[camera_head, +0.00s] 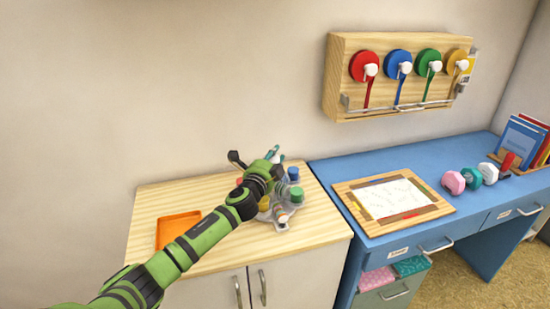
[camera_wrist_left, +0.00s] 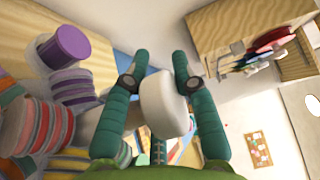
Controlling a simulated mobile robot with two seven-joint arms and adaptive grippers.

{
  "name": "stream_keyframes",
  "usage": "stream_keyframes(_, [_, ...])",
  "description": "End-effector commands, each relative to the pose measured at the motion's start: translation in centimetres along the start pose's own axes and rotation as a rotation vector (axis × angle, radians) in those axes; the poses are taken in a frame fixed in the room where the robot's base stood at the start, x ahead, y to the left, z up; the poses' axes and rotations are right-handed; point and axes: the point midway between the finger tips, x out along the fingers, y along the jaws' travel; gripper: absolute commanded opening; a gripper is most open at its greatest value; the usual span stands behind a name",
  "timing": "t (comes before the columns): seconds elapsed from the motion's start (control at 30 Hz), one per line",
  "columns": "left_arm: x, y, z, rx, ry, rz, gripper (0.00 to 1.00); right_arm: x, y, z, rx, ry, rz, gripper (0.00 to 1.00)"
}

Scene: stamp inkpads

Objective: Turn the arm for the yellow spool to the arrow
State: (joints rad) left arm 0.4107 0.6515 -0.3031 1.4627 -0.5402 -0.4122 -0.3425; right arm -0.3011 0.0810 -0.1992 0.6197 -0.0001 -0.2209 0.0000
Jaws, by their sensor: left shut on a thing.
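A wooden wall box (camera_head: 345,60) carries a red, a blue, a green and a yellow spool (camera_head: 457,56), each with a white knob-like piece and a hanging strip. The yellow one is at the far right, with a white piece (camera_head: 462,65) at its front. I cannot make out an arrow. My left gripper (camera_head: 276,155) is over the wooden cabinet top, well left of and below the wall box. In the left wrist view its teal fingers (camera_wrist_left: 162,90) are shut on a white rounded piece (camera_wrist_left: 165,103). My right gripper is not in view.
Small colourful items (camera_head: 294,192) cluster under my left arm on the cabinet (camera_head: 320,225); a purple spool (camera_wrist_left: 65,45) and striped stacks (camera_wrist_left: 40,125) show at close range. An orange tray (camera_head: 176,228) is at left. The blue desk (camera_head: 350,165) holds a framed sheet (camera_head: 392,198).

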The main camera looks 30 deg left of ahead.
Motion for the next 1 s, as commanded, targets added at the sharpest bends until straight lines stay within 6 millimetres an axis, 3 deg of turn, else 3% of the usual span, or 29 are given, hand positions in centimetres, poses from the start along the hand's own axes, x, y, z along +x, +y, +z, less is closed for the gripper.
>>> stream_keyframes(1.0, [-0.3, 0.5, 1.1, -0.003, -0.469, 0.005, 0.00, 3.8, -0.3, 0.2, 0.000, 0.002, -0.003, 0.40])
